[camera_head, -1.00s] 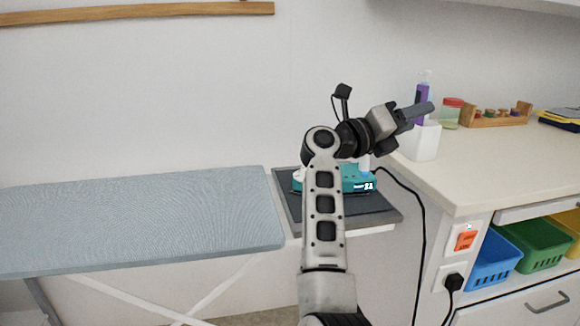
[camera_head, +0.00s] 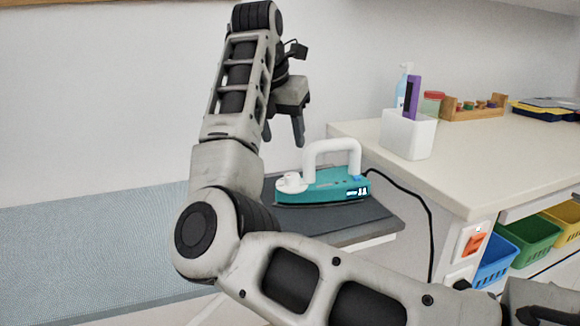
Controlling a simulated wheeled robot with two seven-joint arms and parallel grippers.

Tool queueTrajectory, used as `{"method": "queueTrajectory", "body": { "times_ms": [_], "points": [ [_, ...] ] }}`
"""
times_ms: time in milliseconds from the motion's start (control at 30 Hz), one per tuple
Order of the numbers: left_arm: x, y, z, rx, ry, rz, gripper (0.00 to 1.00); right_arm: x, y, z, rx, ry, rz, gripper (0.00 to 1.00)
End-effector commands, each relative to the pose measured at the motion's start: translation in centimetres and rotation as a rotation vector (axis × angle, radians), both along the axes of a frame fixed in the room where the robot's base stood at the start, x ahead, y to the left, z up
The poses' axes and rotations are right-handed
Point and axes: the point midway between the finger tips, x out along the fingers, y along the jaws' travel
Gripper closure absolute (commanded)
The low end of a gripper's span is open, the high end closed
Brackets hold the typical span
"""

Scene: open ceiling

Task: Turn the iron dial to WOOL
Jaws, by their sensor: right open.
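The iron (camera_head: 335,188) is teal with a white handle. It rests on a dark pad at the end of the ironing board, tip to tip clear of my arm. A round white part (camera_head: 291,183) sits at its left end; I cannot tell whether this is the dial, and no WOOL mark is readable. My right gripper (camera_head: 283,138) is open and empty. It points down, above and to the left of the iron, apart from it in the picture. My left gripper is not in view.
The ironing board (camera_head: 90,240) fills the left. The dark pad (camera_head: 350,228) lies under the iron. A black cord (camera_head: 425,205) runs from the iron past the counter (camera_head: 460,165). A white holder (camera_head: 407,135) stands on the counter, with baskets below.

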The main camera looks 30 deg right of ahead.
Motion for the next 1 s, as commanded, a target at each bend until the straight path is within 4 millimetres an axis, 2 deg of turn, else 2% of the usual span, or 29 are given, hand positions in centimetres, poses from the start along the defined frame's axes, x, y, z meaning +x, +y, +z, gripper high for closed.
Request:
{"method": "queueTrajectory", "body": {
  "times_ms": [33, 100, 400, 600, 900, 933, 1000],
  "points": [
    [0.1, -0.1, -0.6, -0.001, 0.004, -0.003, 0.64, 0.2, -0.5, -1.6, -0.001, 0.003, -0.002, 0.48],
    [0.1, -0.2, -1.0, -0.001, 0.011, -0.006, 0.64, 0.5, -1.0, -3.0, -0.001, 0.004, -0.004, 0.48],
    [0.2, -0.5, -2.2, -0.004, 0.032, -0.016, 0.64, 1.6, -2.8, -8.1, -0.003, 0.002, -0.002, 0.48],
    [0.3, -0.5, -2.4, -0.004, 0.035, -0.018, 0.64, 2.0, -3.4, -9.5, -0.003, 0.001, -0.003, 0.48],
    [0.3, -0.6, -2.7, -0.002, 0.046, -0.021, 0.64, 2.1, -3.5, -9.7, -0.002, -0.001, -0.001, 0.48],
    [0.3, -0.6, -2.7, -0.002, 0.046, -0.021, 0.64, 2.1, -3.5, -9.7, -0.002, -0.001, -0.001, 0.51],
    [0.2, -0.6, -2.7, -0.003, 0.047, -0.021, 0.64, 2.1, -3.5, -9.7, -0.002, -0.001, -0.001, 0.7]
  ]
}}
